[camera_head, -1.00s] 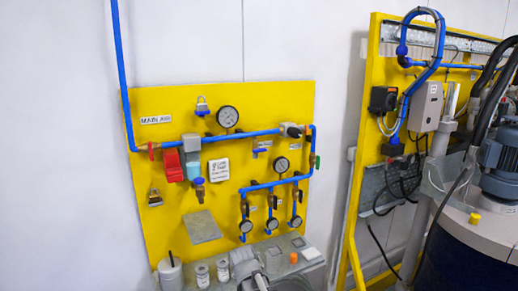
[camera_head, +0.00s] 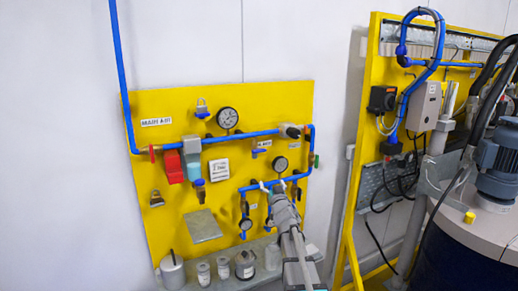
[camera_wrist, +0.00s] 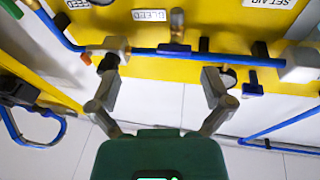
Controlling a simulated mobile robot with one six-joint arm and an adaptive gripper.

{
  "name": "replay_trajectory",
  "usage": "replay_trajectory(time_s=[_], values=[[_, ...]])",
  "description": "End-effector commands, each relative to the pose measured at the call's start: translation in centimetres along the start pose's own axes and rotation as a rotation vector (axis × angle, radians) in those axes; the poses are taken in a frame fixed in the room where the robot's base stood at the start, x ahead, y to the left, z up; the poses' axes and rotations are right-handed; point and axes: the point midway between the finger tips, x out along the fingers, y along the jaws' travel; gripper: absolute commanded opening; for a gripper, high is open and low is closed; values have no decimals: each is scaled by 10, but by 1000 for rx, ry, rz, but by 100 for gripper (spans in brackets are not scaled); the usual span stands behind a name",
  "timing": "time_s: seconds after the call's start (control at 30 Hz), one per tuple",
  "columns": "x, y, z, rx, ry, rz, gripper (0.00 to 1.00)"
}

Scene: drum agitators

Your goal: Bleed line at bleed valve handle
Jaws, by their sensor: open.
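The bleed valve handle (camera_head: 260,152) looks like a small blue lever under the upper blue pipe on the yellow board, beside a small label. In the wrist view a small valve (camera_wrist: 177,22) with a brownish stem and grey tip stands beside a BLEED label (camera_wrist: 150,15). My gripper (camera_head: 272,185) is in front of the lower pipe manifold, below and slightly right of the handle in the head view. In the wrist view its two fingers (camera_wrist: 165,72) are wide apart with nothing held between them. The valve is beyond the fingertips, apart from them.
Blue pipes, gauges (camera_head: 228,118) and a red-and-blue filter unit (camera_head: 184,165) crowd the yellow board (camera_head: 160,103). My arm hides part of the lower manifold. Bottles and a canister (camera_head: 172,271) stand on the shelf below. A second yellow frame (camera_head: 352,240) stands to the right.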

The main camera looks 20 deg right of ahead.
Motion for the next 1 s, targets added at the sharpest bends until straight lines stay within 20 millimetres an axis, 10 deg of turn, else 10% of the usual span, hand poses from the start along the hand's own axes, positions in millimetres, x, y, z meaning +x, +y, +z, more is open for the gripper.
replay_trajectory(time_s=[0.3,1.0], values=[[12,6,-37,4,150,-184,100],[18,4,-42,6,169,-217,100]])
